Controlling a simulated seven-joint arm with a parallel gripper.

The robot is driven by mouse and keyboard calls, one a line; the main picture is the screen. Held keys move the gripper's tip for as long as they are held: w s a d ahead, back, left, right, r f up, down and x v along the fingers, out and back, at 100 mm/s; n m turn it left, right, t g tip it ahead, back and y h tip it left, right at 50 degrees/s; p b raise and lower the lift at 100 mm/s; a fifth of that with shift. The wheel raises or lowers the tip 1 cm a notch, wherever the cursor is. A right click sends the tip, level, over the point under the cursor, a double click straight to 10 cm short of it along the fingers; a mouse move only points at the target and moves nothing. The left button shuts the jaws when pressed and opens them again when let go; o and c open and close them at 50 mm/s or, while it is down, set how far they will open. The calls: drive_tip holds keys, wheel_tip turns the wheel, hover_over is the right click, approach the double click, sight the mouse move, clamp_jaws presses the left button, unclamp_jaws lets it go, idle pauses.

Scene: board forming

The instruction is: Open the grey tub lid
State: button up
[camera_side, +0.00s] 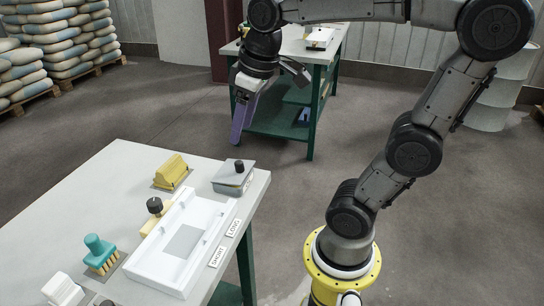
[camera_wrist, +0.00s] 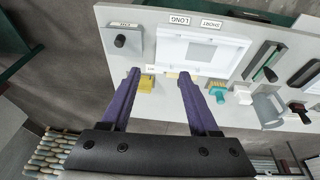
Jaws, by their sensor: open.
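The grey tub (camera_side: 233,181) stands near the right corner of the table, with its grey lid on and a black knob (camera_side: 239,166) on top. In the wrist view the tub (camera_wrist: 134,39) is at the upper left, its black knob (camera_wrist: 120,41) showing beyond the left finger. My gripper (camera_side: 239,138) has purple fingers pointing down and appears above the tub in the side view, apart from it. In the wrist view my gripper (camera_wrist: 159,76) is open with nothing between the fingers.
A white form tray (camera_side: 150,262) lies beside the tub, with SHORT and LONG labels (camera_side: 225,241) along the table edge. A yellow block (camera_side: 172,171), a black-knobbed tool (camera_side: 154,205) and a teal brush (camera_side: 99,250) are nearby. Another table (camera_side: 290,45) stands behind.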

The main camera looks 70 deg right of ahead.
drive_tip(key=s+a+f+t, duration=0.2)
drive_tip(key=s+a+f, duration=0.2)
drive_tip(key=s, duration=0.3)
drive_tip(key=shift+s+n+y, duration=0.25)
drive_tip(key=shift+n+y, duration=0.05)
